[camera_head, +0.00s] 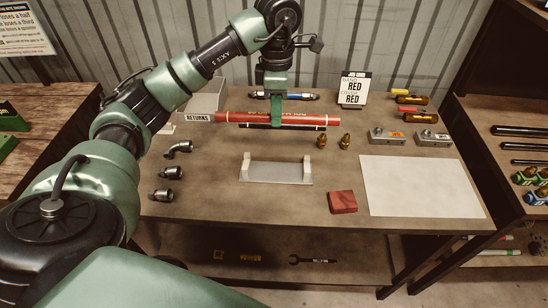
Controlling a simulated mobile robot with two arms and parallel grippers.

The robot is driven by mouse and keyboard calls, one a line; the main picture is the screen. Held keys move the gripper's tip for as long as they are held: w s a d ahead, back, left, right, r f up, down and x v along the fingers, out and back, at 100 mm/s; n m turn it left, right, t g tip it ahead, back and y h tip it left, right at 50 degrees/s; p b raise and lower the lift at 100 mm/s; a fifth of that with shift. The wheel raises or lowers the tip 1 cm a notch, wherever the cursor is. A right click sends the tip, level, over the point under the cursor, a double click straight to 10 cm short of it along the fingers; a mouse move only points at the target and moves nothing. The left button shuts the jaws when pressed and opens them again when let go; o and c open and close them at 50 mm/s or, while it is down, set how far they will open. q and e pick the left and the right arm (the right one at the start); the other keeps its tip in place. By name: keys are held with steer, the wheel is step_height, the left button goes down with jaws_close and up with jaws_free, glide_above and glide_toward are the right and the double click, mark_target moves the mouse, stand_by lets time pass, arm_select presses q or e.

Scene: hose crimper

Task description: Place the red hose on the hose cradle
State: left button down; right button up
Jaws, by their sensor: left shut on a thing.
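The red hose (310,120) is a straight red tube with pale marks near its ends. It lies level, left to right, over the back half of the table. My left gripper (277,119) is shut on it near its middle, with the fingers pointing down. The hose cradle (279,172) is a grey plate with a pale upright support at each end. It stands empty on the table, nearer to me than the hose and apart from it. My right gripper is not in view.
A blue-and-black tool (299,96) lies behind the hose. Two brass fittings (322,141) stand right of the cradle, with a red block (342,202) and white sheet (420,186) nearby. Several metal fittings (172,172) lie left. A job card (353,89) stands behind.

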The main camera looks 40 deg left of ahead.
arm_select(q)
step_height(320, 180, down, 15)
steer(key=p, duration=0.4)
steer(key=shift+f, duration=0.6)
steer(key=shift+f, duration=0.1)
steer(key=c, duration=1.3)
jaws_free()
steer(key=shift+o, duration=0.2)
